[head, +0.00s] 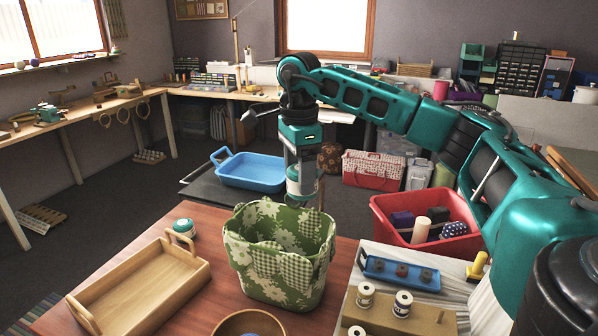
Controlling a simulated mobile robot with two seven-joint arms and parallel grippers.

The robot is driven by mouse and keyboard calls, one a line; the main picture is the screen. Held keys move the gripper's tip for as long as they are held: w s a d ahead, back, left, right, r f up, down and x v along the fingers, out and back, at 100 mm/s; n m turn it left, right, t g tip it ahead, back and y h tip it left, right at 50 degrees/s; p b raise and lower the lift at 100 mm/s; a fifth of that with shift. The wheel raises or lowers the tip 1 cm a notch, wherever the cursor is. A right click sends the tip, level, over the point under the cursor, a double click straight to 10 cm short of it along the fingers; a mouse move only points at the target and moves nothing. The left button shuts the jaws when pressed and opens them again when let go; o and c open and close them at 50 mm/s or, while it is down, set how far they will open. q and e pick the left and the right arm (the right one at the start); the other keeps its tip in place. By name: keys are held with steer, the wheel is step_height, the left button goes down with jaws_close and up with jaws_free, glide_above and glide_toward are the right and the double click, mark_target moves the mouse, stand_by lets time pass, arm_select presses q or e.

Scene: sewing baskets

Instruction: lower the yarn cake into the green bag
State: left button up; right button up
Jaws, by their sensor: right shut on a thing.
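The green bag (277,271) with white flowers stands upright and open on the reddish wooden table in the head view. My right gripper (302,190) points down at the bag's far rim, right of its middle. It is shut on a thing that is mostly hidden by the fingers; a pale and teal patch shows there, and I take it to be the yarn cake. I cannot tell whether it is over the opening or just behind the rim. My left gripper is not in view.
A wooden tray (137,289) and a small teal-and-white round item (185,227) are left of the bag. A wooden bowl (248,322) is in front. A red bin (427,242) and a board with spools (395,312) are to the right. A blue tray (250,172) is behind.

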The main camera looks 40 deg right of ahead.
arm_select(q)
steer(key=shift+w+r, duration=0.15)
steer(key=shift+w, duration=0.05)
arm_select(e)
steer(key=shift+f, duration=0.15)
arm_select(q)
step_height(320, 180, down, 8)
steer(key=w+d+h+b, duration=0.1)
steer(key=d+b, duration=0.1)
steer(key=b, duration=1)
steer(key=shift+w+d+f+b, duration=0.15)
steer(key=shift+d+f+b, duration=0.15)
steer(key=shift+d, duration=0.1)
arm_select(e)
step_height(320, 180, down, 23)
stand_by(1.9)
